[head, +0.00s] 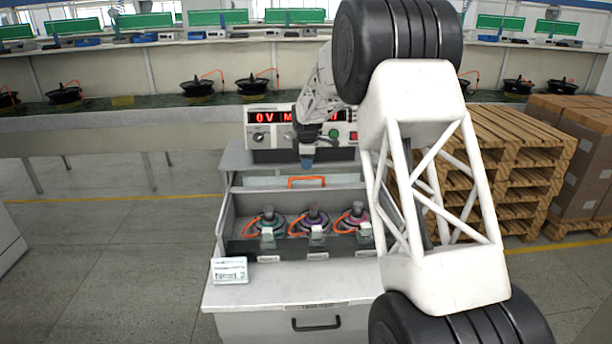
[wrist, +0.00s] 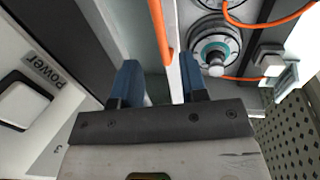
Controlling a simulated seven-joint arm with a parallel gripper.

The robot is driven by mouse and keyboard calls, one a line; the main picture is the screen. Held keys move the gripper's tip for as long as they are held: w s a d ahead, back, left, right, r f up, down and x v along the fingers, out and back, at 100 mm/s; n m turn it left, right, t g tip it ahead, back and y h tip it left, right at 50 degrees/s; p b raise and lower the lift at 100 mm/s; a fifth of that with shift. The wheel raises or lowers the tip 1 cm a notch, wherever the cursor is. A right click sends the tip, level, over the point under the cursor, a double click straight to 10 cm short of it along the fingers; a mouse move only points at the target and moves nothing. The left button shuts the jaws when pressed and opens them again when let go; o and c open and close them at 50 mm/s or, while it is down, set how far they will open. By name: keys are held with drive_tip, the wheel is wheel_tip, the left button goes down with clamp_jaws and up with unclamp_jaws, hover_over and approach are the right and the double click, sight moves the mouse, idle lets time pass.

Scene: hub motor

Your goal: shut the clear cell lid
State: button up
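The clear cell lid (head: 260,182) stands raised at the back of the grey test cell (head: 228,215) in the head view. Its orange handle (head: 306,178) is on the upper edge. My gripper (head: 307,164) hangs just above and behind the handle, fingers down. In the wrist view my gripper (wrist: 160,82) is open, with blue fingertips apart. The orange handle (wrist: 163,30) and a pale lid edge (wrist: 174,60) run through the gap between the fingers. I cannot tell whether either finger touches them.
Inside the cell sit three hub motors (head: 315,219) with orange cables. A meter panel with red digits (head: 282,116) stands behind, close to my wrist. A small sign (head: 229,269) stands on the front ledge. Wooden pallets (head: 505,160) are stacked at the right.

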drive_tip(key=shift+w+f, duration=0.2)
drive_tip(key=shift+f, duration=0.95)
drive_tip(key=shift+w+f, duration=0.25)
drive_tip(key=shift+f, duration=0.85)
drive_tip(key=shift+w+f, duration=0.2)
drive_tip(key=shift+f, duration=0.95)
clamp_jaws()
